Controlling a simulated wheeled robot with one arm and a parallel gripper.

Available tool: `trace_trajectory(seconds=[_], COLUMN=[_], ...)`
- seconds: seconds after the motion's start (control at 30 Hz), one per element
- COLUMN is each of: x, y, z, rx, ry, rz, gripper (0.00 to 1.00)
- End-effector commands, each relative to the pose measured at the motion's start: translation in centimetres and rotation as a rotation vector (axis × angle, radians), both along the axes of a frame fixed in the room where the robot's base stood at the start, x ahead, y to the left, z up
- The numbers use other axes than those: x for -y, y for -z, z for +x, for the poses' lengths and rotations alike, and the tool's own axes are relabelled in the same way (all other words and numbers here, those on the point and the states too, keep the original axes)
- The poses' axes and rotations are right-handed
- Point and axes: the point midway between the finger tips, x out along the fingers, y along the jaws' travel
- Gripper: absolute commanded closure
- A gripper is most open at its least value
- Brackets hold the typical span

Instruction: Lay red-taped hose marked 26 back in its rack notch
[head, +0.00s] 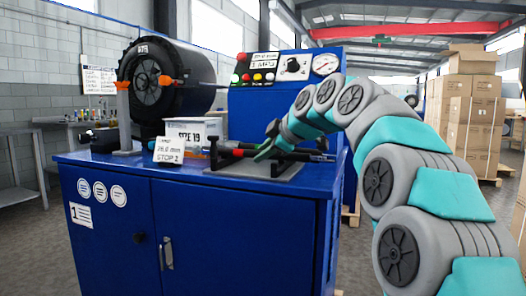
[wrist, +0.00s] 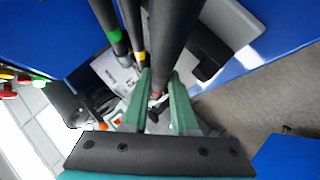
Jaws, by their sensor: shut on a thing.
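My gripper (head: 264,150) is over the rack on the blue cabinet, with green fingers pointing down. In the wrist view my gripper (wrist: 160,88) is shut on a thick black hose (wrist: 172,35). The number 26 cannot be read. The grey rack (head: 262,180) has dark notched holders and sits on the cabinet top. Two thinner hoses lie beside the held one, one with green tape (wrist: 115,36) and one with yellow tape (wrist: 140,56). I cannot tell whether the held hose touches its notch.
The blue cabinet (head: 250,240) stands below. A card reading 26.0 mm STOP 2 (head: 169,150) and a SIZE 19 box (head: 196,130) are left of the rack. A black hose reel (head: 165,80) and a control panel (head: 290,68) stand behind. Cartons (head: 470,110) are stacked at right.

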Motion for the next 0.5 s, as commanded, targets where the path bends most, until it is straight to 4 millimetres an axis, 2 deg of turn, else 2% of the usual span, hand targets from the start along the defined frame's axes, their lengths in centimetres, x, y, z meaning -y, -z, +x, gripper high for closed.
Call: trace_trajectory(seconds=[0.5], x=[0.00], y=[0.48], z=[-0.03], rx=[0.001], ry=[0.000], rz=[0.001], gripper=[1.00])
